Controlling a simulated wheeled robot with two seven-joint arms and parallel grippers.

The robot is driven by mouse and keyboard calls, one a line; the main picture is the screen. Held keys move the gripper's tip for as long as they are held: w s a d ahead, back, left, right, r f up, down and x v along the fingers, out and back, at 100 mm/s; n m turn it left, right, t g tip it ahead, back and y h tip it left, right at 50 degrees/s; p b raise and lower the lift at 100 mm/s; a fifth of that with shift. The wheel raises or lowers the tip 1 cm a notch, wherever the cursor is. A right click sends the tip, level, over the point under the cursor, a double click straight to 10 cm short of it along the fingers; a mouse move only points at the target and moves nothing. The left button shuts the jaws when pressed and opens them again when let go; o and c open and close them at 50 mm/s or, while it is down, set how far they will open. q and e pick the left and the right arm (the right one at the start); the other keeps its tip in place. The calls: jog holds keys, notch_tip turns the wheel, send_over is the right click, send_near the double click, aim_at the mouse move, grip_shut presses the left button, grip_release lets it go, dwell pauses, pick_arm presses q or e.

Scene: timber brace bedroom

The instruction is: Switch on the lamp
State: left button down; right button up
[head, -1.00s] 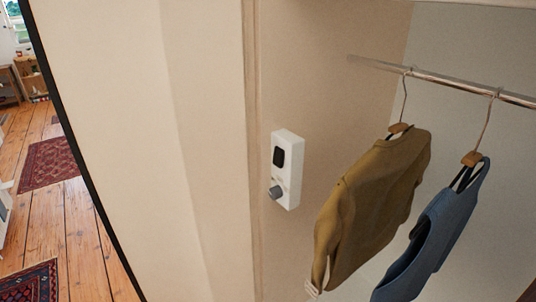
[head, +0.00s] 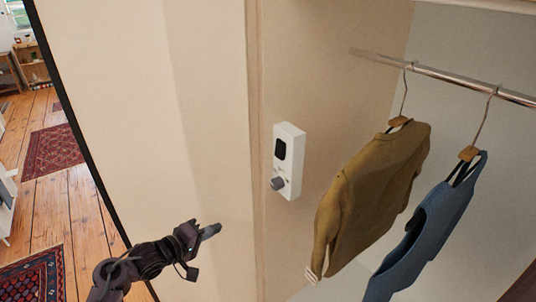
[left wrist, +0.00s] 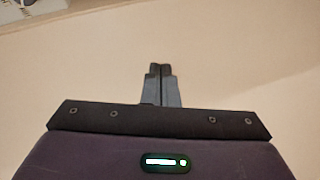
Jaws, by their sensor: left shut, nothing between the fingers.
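A white wall-mounted box (head: 288,161) with a dark panel and a grey knob (head: 277,184) is fixed to the inner side wall of the wardrobe. It looks like the lamp's switch unit; I see no lamp bulb or shade. My left gripper (head: 213,230) is in front of the pale wardrobe panel, left of and below the box, and apart from the knob. In the left wrist view its fingers (left wrist: 160,84) are together with nothing between them. My right gripper is not in view.
A brown jacket (head: 370,190) and a blue garment (head: 430,228) hang from a metal rail (head: 450,75) right of the box. A vertical wooden edge (head: 253,150) stands between the gripper and the box. Wooden floor with rugs (head: 52,153) lies at left.

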pick_arm(q)
jog(key=s+d+r+h, duration=0.2)
jog(key=s+r, duration=0.1)
jog(key=r, duration=0.9)
jog(key=s+d+r+g+h, duration=0.1)
jog(key=s+d+r, duration=0.1)
jog(key=r, duration=1)
jog(key=shift+s+r+g+h+p, duration=0.3)
jog(key=shift+s+r+h+p, duration=0.1)
jog(key=shift+s, duration=0.1)
jog(key=p, duration=0.4)
send_near(279, 154)
jog(key=x, duration=0.5)
jog(key=shift+w+d+r, duration=0.1)
jog(key=shift+w+d, duration=0.05)
jog(key=shift+d, duration=0.1)
jog(key=shift+w+d+f, duration=0.25)
jog(key=shift+w+d, duration=0.15)
jog(key=shift+d, duration=0.1)
